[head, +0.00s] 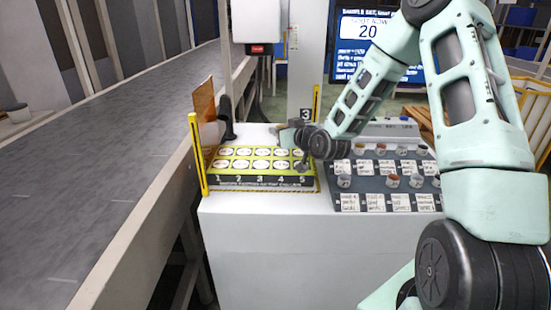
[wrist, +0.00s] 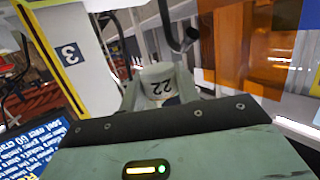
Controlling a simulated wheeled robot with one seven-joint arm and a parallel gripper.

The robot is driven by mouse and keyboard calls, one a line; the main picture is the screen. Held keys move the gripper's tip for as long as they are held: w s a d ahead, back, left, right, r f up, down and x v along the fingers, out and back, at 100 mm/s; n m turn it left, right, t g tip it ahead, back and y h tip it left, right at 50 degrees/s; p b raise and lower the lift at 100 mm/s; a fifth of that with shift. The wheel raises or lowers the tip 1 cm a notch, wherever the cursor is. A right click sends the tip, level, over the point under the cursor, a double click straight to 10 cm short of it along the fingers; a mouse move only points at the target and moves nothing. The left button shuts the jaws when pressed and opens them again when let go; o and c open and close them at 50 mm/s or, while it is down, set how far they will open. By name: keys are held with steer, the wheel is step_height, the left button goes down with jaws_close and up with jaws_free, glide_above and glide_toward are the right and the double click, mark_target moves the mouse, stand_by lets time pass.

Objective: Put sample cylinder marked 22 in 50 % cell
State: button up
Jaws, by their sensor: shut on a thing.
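The sample cylinder marked 22 (wrist: 162,86) is pale grey-white, and its number appears upside down in the wrist view. My gripper (wrist: 160,100) is shut on it. In the head view my gripper (head: 288,137) is over the back right part of the yellow-green cell board (head: 246,181), and the cylinder cannot be made out there. The board has two rows of white oval cells, with numbers 1 to 5 along its front edge. The percent labels are too small to read, so I cannot tell which cell is 50 %. My wrist hides part of the board's right end.
A dark rack (head: 347,201) with several sample cylinders and white cards stands right of the board. A yellow post (head: 198,155) and an orange panel (head: 205,101) stand at the board's left. A grey conveyor (head: 95,150) runs along the left. A screen (head: 352,50) shows 20.

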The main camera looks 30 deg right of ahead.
mark_target(282, 165)
step_height(282, 165, down, 9)
stand_by(0.4)
steer(key=shift+s+f+b, duration=0.1)
steer(key=shift+f+b, duration=0.35)
steer(key=shift+b, duration=0.1)
steer(key=shift+f, duration=0.15)
